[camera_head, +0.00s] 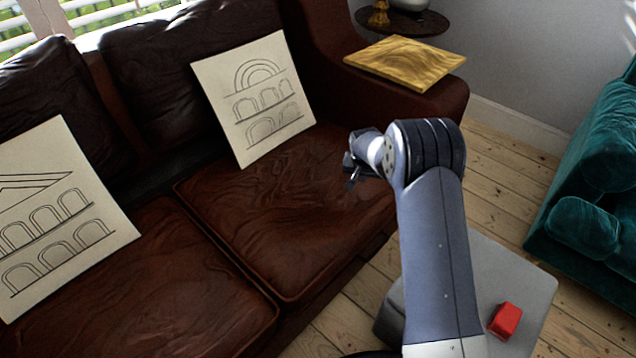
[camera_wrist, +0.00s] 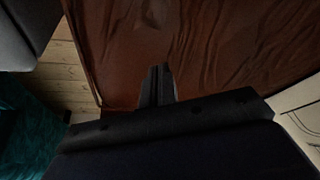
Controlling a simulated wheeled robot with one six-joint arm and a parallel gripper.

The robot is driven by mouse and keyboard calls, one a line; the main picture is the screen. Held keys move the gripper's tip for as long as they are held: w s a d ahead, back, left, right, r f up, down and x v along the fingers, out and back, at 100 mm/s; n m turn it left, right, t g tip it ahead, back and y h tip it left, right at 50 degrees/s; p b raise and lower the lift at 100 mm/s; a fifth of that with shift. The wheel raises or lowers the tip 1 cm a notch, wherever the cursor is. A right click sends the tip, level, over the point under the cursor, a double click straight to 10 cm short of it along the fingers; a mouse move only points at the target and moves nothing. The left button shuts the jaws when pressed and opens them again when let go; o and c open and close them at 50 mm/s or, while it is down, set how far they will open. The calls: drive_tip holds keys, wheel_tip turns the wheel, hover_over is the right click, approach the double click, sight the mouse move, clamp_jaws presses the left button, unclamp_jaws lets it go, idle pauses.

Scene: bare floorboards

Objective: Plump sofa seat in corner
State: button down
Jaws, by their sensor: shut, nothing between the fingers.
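The brown leather sofa fills the left of the head view. Its right seat cushion (camera_head: 290,215), in the corner by the armrest, shows creases in the leather. My gripper (camera_head: 350,180) is over the right part of this cushion, near the armrest. In the wrist view the gripper's fingers (camera_wrist: 158,82) are together and empty, with the creased brown seat (camera_wrist: 210,50) beyond them. I cannot tell whether the fingertips touch the leather. The left seat cushion (camera_head: 165,285) lies beside it, across a seam.
A cushion with drawn arches (camera_head: 255,95) leans on the backrest behind the right seat. Another patterned cushion (camera_head: 60,215) is at left. A teal sofa (camera_head: 595,190) stands at right. Bare floorboards (camera_head: 500,180) lie between.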

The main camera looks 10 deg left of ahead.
drive_tip(key=shift+f, duration=0.15)
drive_tip(key=shift+f+b, duration=0.5)
drive_tip(key=shift+f, duration=0.05)
drive_tip(key=shift+f, duration=0.15)
drive_tip(key=shift+r+p, duration=0.75)
drive_tip(key=shift+r, duration=0.75)
drive_tip(key=s+a+b, duration=0.1)
drive_tip(key=s+a, duration=0.1)
drive_tip(key=s, duration=0.2)
drive_tip(key=s+a+b, duration=0.2)
drive_tip(key=s+a, duration=0.1)
drive_tip(key=s, duration=0.1)
drive_tip(key=s+a+b, duration=0.2)
drive_tip(key=s+a, duration=0.1)
drive_tip(key=s, duration=0.1)
drive_tip(key=shift+s+a, duration=0.1)
drive_tip(key=shift+s, duration=0.2)
drive_tip(key=shift+s+a+r, duration=0.1)
drive_tip(key=shift+s, duration=0.1)
